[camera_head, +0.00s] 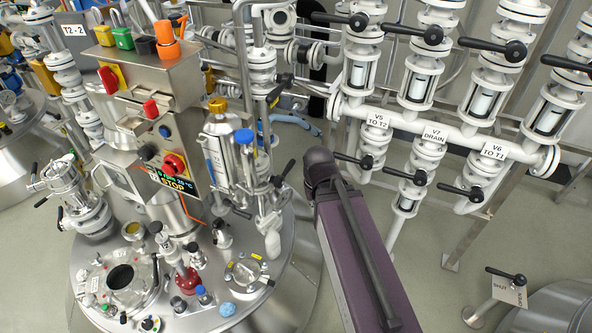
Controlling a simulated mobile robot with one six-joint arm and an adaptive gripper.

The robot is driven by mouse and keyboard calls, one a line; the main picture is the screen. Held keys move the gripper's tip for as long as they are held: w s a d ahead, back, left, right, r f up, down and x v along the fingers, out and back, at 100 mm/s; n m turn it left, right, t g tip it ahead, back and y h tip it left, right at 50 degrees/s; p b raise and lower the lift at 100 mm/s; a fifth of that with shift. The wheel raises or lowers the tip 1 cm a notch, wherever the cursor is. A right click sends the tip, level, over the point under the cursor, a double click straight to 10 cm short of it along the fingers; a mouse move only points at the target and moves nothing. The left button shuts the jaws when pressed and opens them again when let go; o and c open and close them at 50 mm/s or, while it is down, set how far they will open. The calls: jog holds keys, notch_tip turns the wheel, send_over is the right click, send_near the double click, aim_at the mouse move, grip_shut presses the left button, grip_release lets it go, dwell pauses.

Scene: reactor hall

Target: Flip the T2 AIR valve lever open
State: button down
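No label reading T2 AIR is legible in the head view, so I cannot tell which lever is the T2 AIR valve lever. A steel tank (262,287) at the left carries a control box (165,85) labelled T2-2, along with several small valves and fittings. At the lower right, a black valve lever (506,277) sits at a plate (509,292) marked SHUT and OPEN; its exact position is hard to tell. My purple arm (365,262) reaches up from the bottom centre, right of the tank. My gripper is not visible.
White piping with several black-handled valves fills the back right, with tags V5 TO T2 (377,121), V7 DRAIN (435,134) and V6 TO T1 (493,151). A steel frame (466,228) supports it. Grey floor (440,290) is clear between my arm and the SHUT/OPEN plate.

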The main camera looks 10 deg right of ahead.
jog(key=shift+a, duration=0.15)
jog(key=shift+f, duration=0.1)
jog(key=w+a+f+m+t+y+b, duration=0.2)
jog(key=w+a+f+m+y+b, duration=0.25)
jog(key=w+f+y+b, duration=0.65)
jog(key=w+a+f+m+t+y+b, duration=0.1)
jog(key=w+a+f+m+t+b, duration=0.35)
jog(key=b, duration=1.15)
jog(key=w+d+f+m+t+y+b, duration=0.4)
jog(key=d+m+b, duration=0.4)
jog(key=b, duration=0.5)
jog(key=w+d+f+m+t+y+b, duration=0.3)
jog(key=d+m+b, duration=0.5)
jog(key=b, duration=0.5)
jog(key=shift+w+d+f+t+y, duration=0.15)
jog(key=shift+w+f+t+y, duration=0.2)
jog(key=shift+w+f+y, duration=0.4)
